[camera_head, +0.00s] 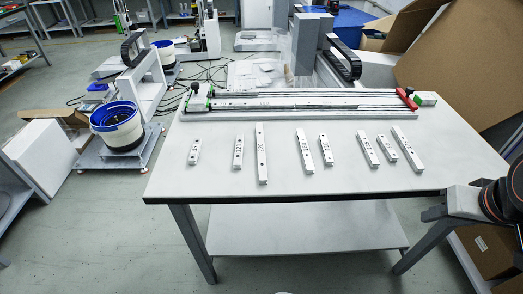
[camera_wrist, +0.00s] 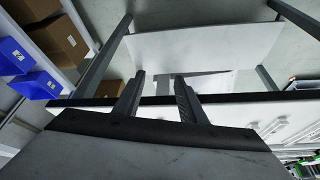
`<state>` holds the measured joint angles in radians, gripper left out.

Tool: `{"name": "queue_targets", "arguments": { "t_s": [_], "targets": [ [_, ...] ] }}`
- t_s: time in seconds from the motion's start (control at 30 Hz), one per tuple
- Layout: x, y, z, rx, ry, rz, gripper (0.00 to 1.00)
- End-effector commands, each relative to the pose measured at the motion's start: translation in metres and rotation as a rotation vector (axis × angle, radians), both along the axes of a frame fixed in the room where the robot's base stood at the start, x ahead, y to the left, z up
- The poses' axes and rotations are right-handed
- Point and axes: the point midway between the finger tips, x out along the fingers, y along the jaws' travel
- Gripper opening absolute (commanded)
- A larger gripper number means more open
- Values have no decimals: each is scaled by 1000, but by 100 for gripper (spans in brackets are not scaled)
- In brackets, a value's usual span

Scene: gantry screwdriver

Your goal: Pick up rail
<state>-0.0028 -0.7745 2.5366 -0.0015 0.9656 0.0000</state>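Several pale metal rails of differing lengths with dark printed labels lie apart in a row on the white table (camera_head: 300,182). In the head view there is a short rail at the left (camera_head: 195,152), a long rail (camera_head: 262,153) left of the middle and another long rail (camera_head: 407,148) at the right. Pale strips that look like rails (camera_wrist: 271,128) show at the right of the wrist view. My gripper (camera_wrist: 159,77) has its two dark fingers apart with nothing between them, near the table edge. It does not show in the head view, where part of my arm is at the right.
A long linear gantry (camera_head: 300,101) with green and red ends lies along the table's back. A lower shelf (camera_head: 305,228) is under the table. A cardboard box (camera_head: 465,65) stands at the back right. Blue bins (camera_wrist: 35,84) show at the wrist view's left. The table's front strip is clear.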

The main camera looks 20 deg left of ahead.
Motion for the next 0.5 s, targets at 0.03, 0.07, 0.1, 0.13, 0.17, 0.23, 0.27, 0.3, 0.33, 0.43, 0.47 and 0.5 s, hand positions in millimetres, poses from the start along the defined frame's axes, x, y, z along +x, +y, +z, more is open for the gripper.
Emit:
{"name": "queue_targets", "arguments": {
  "t_s": [0.03, 0.07, 0.1, 0.13, 0.17, 0.23, 0.27, 0.3, 0.33, 0.43, 0.47, 0.5],
  "targets": [
    [0, 0, 0, 0, 0, 0, 37],
    [0, 0, 0, 0, 0, 0, 38],
    [1, 0, 1, 1, 1, 1, 38],
    [1, 1, 2, 1, 2, 3, 38],
    [3, 2, 3, 2, 4, 5, 38],
    [9, 7, 11, 7, 14, 14, 38],
    [13, 10, 15, 9, 20, 21, 38],
    [19, 16, 22, 15, 28, 28, 38],
    [24, 20, 28, 18, 37, 36, 38],
    [43, 41, 50, 30, 70, 65, 38],
    [49, 47, 56, 34, 79, 72, 38],
    [56, 57, 65, 37, 94, 82, 38]
  ]
}}
